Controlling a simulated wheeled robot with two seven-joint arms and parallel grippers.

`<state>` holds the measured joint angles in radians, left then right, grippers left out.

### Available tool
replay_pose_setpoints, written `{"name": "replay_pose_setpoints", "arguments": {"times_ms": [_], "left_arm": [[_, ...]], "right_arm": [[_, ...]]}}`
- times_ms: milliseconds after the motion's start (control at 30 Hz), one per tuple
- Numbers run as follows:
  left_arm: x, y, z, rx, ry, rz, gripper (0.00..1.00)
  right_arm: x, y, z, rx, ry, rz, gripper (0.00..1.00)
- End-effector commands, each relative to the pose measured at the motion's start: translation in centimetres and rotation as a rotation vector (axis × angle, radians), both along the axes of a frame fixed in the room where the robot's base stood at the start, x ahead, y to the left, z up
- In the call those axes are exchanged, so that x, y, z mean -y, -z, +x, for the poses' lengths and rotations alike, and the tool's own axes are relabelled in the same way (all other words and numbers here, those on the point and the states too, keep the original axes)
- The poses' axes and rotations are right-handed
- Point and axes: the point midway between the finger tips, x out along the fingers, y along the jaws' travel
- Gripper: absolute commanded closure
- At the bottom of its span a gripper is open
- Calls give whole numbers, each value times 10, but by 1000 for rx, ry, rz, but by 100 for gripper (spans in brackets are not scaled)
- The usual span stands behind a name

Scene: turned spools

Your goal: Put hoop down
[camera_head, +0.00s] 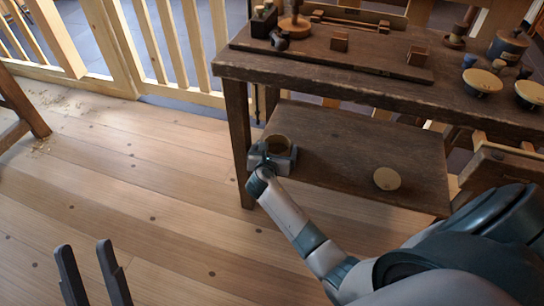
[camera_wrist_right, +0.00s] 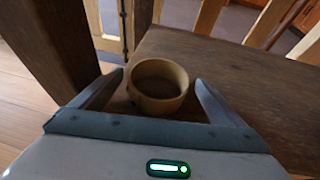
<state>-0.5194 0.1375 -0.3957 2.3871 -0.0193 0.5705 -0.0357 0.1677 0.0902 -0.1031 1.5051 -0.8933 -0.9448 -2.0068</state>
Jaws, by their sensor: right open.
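The hoop is a tan, round open ring (camera_wrist_right: 158,90). In the right wrist view it stands on the dark lower shelf, between the two fingers of my right gripper (camera_wrist_right: 160,96). The fingers are spread, with a gap visible on each side of the ring. In the head view the hoop (camera_head: 277,143) shows at the left end of the lower shelf (camera_head: 340,150), with my right gripper (camera_head: 274,152) around it. My left gripper (camera_head: 90,268) is at the bottom left over the floor, its two fingers apart with nothing between them.
A workbench top (camera_head: 350,85) with several wooden pieces stands above the shelf. A bench leg (camera_head: 238,135) is close left of my right gripper. A round pale disc (camera_head: 386,179) lies on the shelf to the right. The shelf between is clear.

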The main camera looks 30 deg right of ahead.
Motion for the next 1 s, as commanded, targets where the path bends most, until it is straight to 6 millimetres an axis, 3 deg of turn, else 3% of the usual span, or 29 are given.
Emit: {"name": "replay_pose_setpoints", "arguments": {"times_ms": [167, 233, 400, 600, 1000], "left_arm": [[6, 4, 2, -58, 7, 16, 64], [14, 23, -1, -147, 25, 36, 64], [26, 44, -6, -272, 51, 68, 64], [31, 69, 7, -423, 57, 120, 64], [30, 95, 21, -555, 56, 166, 64]], "right_arm": [[-13, -8, -13, -1, -2, 1, 6], [-19, -14, -20, 0, -2, 1, 6], [-38, -26, -42, -1, -1, 2, 6], [-58, -37, -64, 0, -1, 1, 6], [-73, -45, -81, -1, 0, 1, 6]]}}
